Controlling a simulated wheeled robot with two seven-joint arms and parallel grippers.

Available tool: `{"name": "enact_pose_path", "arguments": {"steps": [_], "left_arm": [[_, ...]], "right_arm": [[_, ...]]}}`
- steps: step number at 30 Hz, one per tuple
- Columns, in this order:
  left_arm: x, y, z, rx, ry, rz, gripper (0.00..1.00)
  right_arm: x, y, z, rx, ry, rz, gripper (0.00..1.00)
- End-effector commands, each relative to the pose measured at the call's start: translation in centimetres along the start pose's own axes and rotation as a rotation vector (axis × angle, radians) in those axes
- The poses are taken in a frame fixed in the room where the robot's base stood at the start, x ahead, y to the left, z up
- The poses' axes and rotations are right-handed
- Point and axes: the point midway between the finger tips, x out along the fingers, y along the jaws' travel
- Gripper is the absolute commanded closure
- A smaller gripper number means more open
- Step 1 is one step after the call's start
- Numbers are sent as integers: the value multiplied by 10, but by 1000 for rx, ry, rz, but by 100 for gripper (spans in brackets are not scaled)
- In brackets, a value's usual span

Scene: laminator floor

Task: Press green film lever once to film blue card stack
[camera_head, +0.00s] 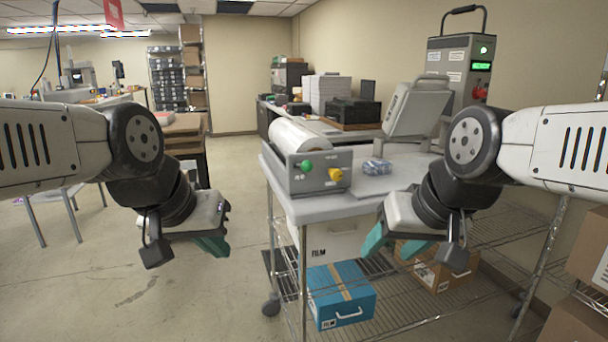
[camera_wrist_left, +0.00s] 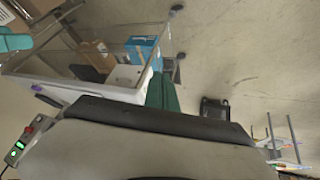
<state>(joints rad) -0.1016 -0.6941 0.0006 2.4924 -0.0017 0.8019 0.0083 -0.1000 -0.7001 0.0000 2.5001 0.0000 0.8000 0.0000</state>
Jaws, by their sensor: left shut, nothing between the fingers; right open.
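The film unit (camera_head: 320,172) is a grey box at the left end of the cart top. A small bluish stack (camera_head: 376,167), seemingly the blue card stack, lies on the cart top right of the unit. My left gripper (camera_head: 214,246) is shut and empty, left of the cart and apart from the lever. Its teal fingers (camera_wrist_left: 162,93) show in the left wrist view. My right gripper (camera_head: 374,241) is open in front of the cart, below its top.
The cart's lower shelf holds a blue box (camera_head: 341,294) and a cardboard box (camera_head: 438,271). A white film box (camera_head: 331,241) is under the top. A grey machine (camera_head: 416,107) stands behind.

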Motion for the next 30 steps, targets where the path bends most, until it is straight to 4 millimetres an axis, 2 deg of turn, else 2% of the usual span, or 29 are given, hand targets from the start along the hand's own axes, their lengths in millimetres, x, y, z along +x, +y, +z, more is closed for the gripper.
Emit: {"name": "enact_pose_path", "arguments": {"steps": [9, 11, 14, 17, 23, 30], "left_arm": [[1, 0, 2, 8, 0, 1, 100], [0, 0, -1, 15, -1, 5, 100], [-4, 4, -18, 54, -6, 23, 100], [-10, 10, -50, 137, -15, 59, 100], [-19, 29, -140, 394, -15, 173, 100], [-12, 54, -244, 740, 47, 312, 100]], "right_arm": [[0, 0, 0, 0, 0, 0, 44], [0, 0, 0, 0, 0, 0, 44], [0, 0, 0, 0, 0, 0, 44], [0, 0, 0, 0, 0, 0, 44], [0, 0, 0, 0, 0, 0, 44], [0, 0, 0, 0, 0, 0, 44]]}}
